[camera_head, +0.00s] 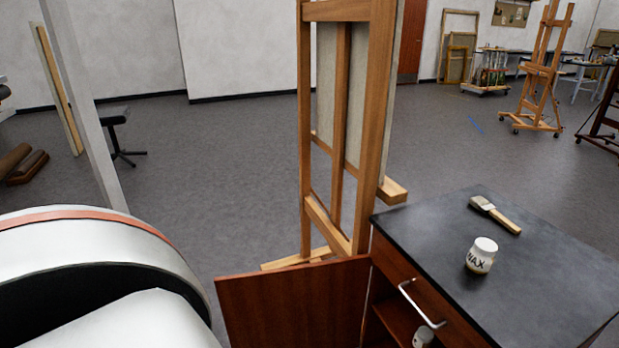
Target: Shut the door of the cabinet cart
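The cabinet cart (535,258) stands at the lower right, with a dark top and reddish-brown wood sides. Its door (290,304) stands wide open and extends to the left from the cart's front. A drawer with a silver handle (422,304) sits under the top and looks shut. Below it the inside shows, with a shelf and a small pale jar (423,337) partly cut off by the frame. White rounded parts at the lower left look like my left arm. Neither gripper is in view.
A wooden easel (309,130) stands just behind the open door. A grey post (84,110) rises at left. Open floor lies behind; another easel (539,85) stands far right.

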